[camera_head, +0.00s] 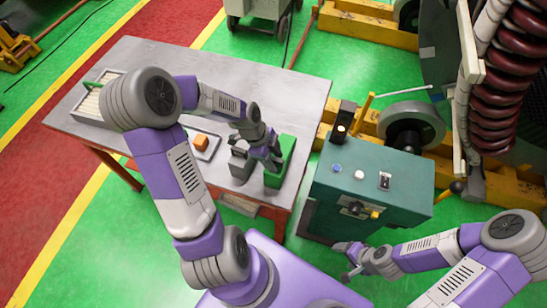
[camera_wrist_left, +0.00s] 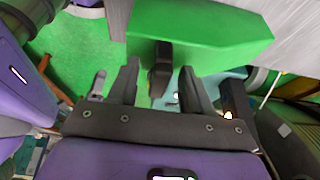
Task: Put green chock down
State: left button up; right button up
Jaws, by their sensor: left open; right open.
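The green chock (camera_head: 285,152) rests on the grey table (camera_head: 285,90) near its right front edge. In the left wrist view the green chock (camera_wrist_left: 200,35) lies just beyond my fingers, with a dark stub on its near face. My left gripper (camera_head: 272,160) is at the chock's near left side. In the left wrist view my left gripper (camera_wrist_left: 160,85) is open, with the dark stub between its fingers; I cannot tell whether they touch it. My right gripper (camera_head: 343,258) is open and empty, low in front of the teal control box.
An orange block (camera_head: 201,142) sits on a small tray left of my left gripper. A grey block (camera_head: 240,165) stands beside the chock. The teal control box (camera_head: 400,185) stands right of the table. A tray with a green handle (camera_head: 88,110) is at the table's left.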

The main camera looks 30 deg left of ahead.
pick_arm(q)
jog(key=shift+r, duration=0.2)
jog(key=p+v, duration=0.2)
jog(key=v, duration=1)
